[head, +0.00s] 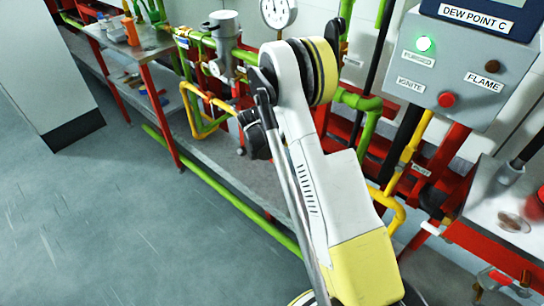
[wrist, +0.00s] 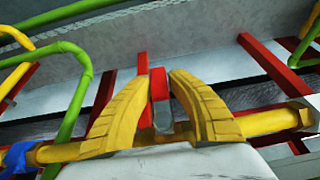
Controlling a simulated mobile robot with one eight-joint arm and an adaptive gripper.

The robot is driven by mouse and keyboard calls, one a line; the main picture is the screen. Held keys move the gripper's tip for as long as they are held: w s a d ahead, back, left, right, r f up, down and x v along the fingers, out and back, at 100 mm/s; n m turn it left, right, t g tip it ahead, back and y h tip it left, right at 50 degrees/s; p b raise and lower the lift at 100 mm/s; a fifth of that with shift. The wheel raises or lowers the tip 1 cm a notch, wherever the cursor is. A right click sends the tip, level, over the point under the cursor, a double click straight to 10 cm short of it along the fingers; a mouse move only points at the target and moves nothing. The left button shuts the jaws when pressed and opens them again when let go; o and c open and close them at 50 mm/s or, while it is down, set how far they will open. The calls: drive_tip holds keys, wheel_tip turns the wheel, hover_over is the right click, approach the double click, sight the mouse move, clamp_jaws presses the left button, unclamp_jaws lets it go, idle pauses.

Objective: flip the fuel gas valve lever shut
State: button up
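In the wrist view my gripper (wrist: 159,76) has two yellow ribbed fingers, curving in from either side of a lever with a red handle and grey metal lower part (wrist: 161,98). The lever stands between the fingers, close to the left one. A narrow gap shows on the right, and I see no firm grip. A yellow pipe (wrist: 265,122) runs across behind the finger bases, with a brass-coloured fitting at its right end. In the head view my arm hides the gripper and I cannot pick out this lever.
In the head view a grey control box (head: 462,72) hangs at the upper right. Green and yellow pipes (head: 200,130) and red frames line the wall. A bench with bottles (head: 130,48) stands at the upper left. The grey floor (head: 150,220) at left is clear.

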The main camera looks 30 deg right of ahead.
drive_tip(key=shift+o, duration=1.3)
drive_tip(key=v, duration=1.2)
